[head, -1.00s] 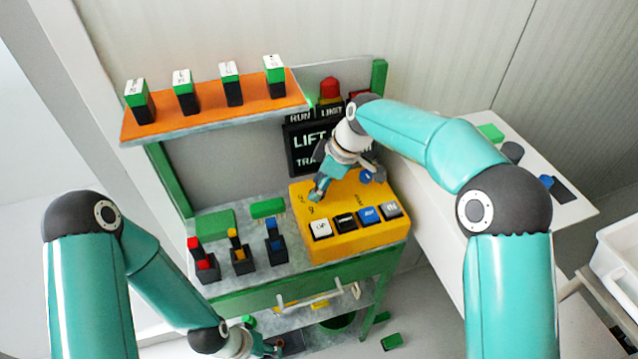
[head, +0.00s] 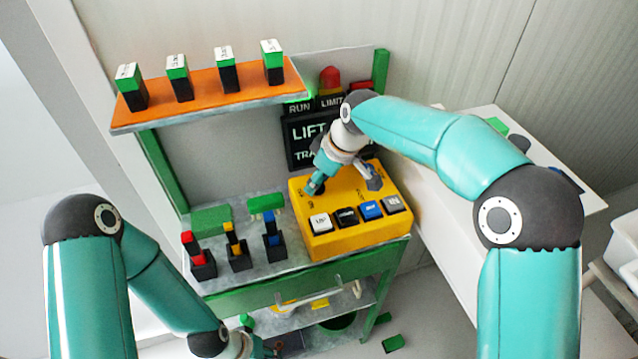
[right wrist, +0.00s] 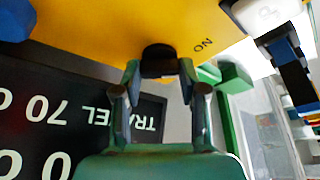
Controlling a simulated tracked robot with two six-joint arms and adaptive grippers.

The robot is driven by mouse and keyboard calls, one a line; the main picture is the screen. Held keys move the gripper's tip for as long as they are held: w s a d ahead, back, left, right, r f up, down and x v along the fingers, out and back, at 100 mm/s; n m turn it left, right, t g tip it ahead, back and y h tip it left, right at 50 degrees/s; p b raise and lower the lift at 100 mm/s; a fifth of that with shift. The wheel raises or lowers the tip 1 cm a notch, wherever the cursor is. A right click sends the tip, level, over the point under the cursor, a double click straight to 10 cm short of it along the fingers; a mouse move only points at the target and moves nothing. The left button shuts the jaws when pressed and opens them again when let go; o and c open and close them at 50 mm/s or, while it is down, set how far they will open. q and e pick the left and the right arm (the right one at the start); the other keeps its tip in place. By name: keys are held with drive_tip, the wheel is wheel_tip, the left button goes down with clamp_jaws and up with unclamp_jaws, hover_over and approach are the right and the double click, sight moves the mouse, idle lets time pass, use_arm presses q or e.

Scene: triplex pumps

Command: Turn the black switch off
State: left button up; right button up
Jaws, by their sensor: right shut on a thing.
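The black switch (right wrist: 158,60) is a dark knob on the face of the yellow control box (head: 345,235), near the upside-down word "ON" in the right wrist view. My right gripper (right wrist: 160,72) has its fingertips on either side of the knob and is shut on it. In the head view the right gripper (head: 315,187) reaches down onto the upper left of the yellow box, and its fingers mostly hide the knob. My left gripper (head: 264,350) is low at the bottom edge, partly cut off, and its jaws cannot be made out.
Several push buttons (head: 345,217) line the box's front edge. Red, yellow and blue levers (head: 237,248) stand to its left. An orange shelf (head: 210,92) with green-topped blocks is above. A dark display (head: 301,144) stands behind the right gripper. A white table (head: 560,210) is at right.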

drive_tip(key=m+t+h+b, duration=0.1)
drive_tip(key=m+b, duration=0.1)
drive_tip(key=m, duration=0.2)
drive_tip(key=shift+a, duration=0.1)
drive_tip(key=shift+r+m+t+h+b, duration=0.1)
drive_tip(key=shift+m+t+h+b, duration=0.55)
drive_tip(key=shift+m, duration=1.15)
drive_tip(key=o, duration=0.9)
drive_tip(key=shift+c, duration=0.2)
drive_tip(key=v, duration=1.2)
drive_tip(key=shift+w, duration=0.2)
drive_tip(key=shift+a, duration=0.1)
